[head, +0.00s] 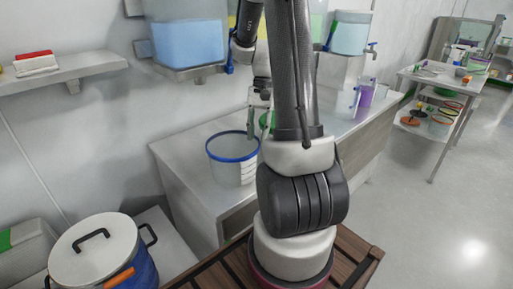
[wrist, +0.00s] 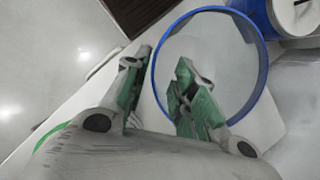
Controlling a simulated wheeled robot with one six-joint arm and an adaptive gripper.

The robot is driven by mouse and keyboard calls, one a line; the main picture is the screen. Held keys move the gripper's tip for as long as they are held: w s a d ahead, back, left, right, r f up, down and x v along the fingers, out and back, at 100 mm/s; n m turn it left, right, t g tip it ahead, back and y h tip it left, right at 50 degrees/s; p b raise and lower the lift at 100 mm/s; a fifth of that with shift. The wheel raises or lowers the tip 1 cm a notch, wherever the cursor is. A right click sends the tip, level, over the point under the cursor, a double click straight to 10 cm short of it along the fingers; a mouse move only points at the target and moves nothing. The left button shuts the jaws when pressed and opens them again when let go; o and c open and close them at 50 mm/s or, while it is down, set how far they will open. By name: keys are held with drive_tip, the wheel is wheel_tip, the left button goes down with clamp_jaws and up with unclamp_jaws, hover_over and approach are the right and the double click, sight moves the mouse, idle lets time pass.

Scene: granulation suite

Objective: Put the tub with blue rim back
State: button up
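The tub with the blue rim (head: 232,147) stands upright on the grey counter, pale and see-through, with a white label on its side. It looks empty. My gripper (head: 257,118) is above its right side in the head view, partly hidden by my arm. In the wrist view my gripper (wrist: 160,100) is open, pointing down, with green-padded fingers. The blue rim (wrist: 153,75) passes between them: one finger is over the inside of the tub, the other outside. I see a gap on both sides, so the wall is not clamped.
A blue pot with a pale lid (head: 95,250) stands at lower left; its blue side shows in the wrist view (wrist: 255,14). Blue-filled tanks (head: 188,42) hang above the counter (head: 190,185). A wall shelf (head: 65,72) is at left. Open floor (head: 440,220) lies right.

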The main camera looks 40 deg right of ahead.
drive_tip(key=v, duration=0.6)
drive_tip(key=s+a+r+n+t+h, duration=0.3)
drive_tip(key=s+a+r+n+t, duration=0.3)
drive_tip(key=s+a+r+n, duration=0.4)
drive_tip(key=shift+s+a+r+t+h, duration=0.15)
drive_tip(key=shift+s+a+t+h, duration=0.2)
drive_tip(key=shift+s+a, duration=1.2)
